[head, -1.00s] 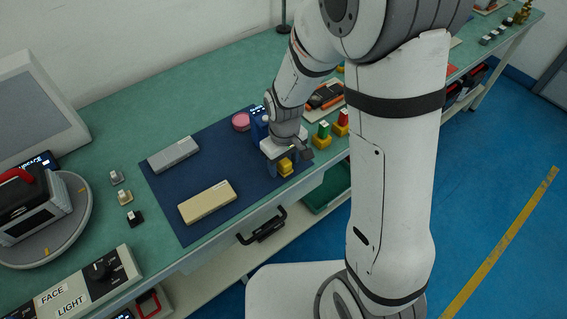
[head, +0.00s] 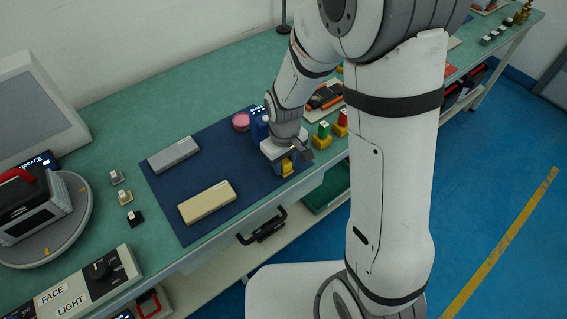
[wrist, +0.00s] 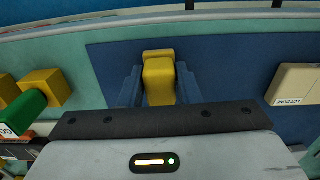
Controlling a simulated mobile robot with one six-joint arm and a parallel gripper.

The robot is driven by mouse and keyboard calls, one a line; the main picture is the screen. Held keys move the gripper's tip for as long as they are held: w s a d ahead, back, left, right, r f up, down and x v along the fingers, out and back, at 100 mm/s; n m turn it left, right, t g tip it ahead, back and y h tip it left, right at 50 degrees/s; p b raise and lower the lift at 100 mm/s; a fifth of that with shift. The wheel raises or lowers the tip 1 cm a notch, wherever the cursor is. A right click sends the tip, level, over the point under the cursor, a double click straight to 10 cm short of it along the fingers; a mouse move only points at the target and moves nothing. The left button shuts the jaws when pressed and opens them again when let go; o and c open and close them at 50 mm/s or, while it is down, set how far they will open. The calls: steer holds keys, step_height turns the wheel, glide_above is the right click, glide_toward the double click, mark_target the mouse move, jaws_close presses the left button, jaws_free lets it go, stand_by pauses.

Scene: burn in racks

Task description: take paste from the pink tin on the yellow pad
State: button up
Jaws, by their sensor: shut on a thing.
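The pink tin (head: 241,122) stands at the back edge of the dark blue mat, left of my gripper and apart from it. The yellow pad (head: 287,169) is at the mat's front right, and it also shows in the wrist view (wrist: 158,80). My gripper (head: 283,168) points down with its blue fingers on both sides of the yellow pad, shut on it; the fingers also show in the wrist view (wrist: 159,86). I cannot tell whether the pad rests on the mat. The inside of the tin is too small to make out.
A grey block (head: 174,155) and a beige block (head: 207,202) lie on the mat (head: 187,179) to the left. A blue item (head: 259,124) stands between the tin and my wrist. Green-topped (head: 322,133) and red-topped (head: 341,122) yellow pieces stand close on the right.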

mark_target(284, 161)
steer(key=shift+r, duration=0.1)
step_height(284, 161, up, 10)
steer(key=shift+f, duration=0.1)
stand_by(0.3)
